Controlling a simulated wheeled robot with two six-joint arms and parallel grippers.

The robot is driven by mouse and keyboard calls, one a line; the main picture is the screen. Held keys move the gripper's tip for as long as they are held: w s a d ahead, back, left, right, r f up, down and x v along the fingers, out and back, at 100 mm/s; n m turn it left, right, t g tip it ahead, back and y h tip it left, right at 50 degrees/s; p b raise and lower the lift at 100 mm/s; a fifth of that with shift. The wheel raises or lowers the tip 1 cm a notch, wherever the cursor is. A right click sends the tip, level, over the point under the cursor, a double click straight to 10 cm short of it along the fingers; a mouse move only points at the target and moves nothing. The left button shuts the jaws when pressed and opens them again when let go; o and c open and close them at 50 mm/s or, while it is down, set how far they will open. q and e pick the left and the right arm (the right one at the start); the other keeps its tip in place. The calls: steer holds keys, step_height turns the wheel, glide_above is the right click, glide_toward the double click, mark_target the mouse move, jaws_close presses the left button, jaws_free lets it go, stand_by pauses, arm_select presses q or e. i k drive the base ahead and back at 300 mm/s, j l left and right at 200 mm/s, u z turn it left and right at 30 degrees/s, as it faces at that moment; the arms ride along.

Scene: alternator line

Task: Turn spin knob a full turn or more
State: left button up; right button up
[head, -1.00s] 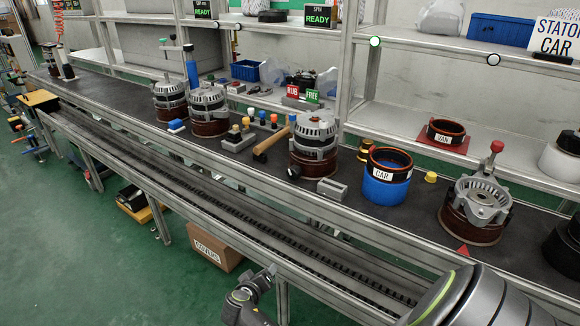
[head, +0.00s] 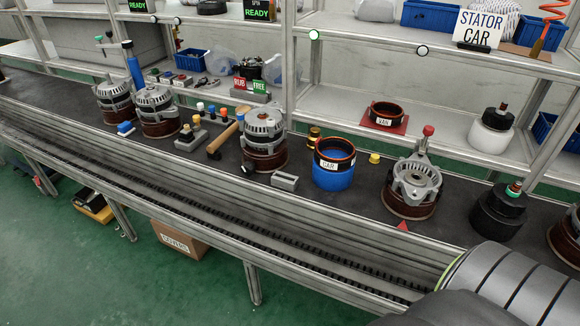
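An alternator (head: 264,142) with a silver top and a brown lower part stands upright on the dark bench in the head view. A small dark round knob (head: 247,169) sits low at its front left; I cannot tell for sure that it is the spin knob. A SPIN sign (head: 257,10) reading READY hangs on the shelf above. RUB (head: 240,83) and FREE (head: 259,87) signs stand behind the alternator. Neither gripper shows. Only a large rounded link of one of my arms shows at the lower right, well apart from the knob.
A grey block (head: 285,181), a blue CAR ring holder (head: 333,178) and an open alternator housing (head: 411,194) stand to the right. A wooden-handled tool (head: 225,137) lies to the left. Two more alternators (head: 158,112) stand farther left. A metal rail (head: 215,215) runs along the bench front.

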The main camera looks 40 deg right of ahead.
mark_target(248, 169)
steer(key=i+z, duration=0.1)
steer(key=z, duration=0.35)
steer(key=j+z, duration=0.15)
steer(key=z, duration=0.35)
steer(key=i+j+z, duration=0.1)
steer(key=z, duration=0.35)
steer(key=j+z, duration=0.15)
steer(key=z, duration=0.3)
steer(key=j+z, duration=0.35)
steer(key=j, duration=0.25)
steer(key=j+z, duration=0.35)
steer(key=j, duration=0.25)
steer(key=j+z, duration=0.3)
steer(key=j, duration=0.3)
steer(key=k+j+z, duration=0.2)
steer(key=j+z, duration=0.15)
steer(key=j, duration=0.15)
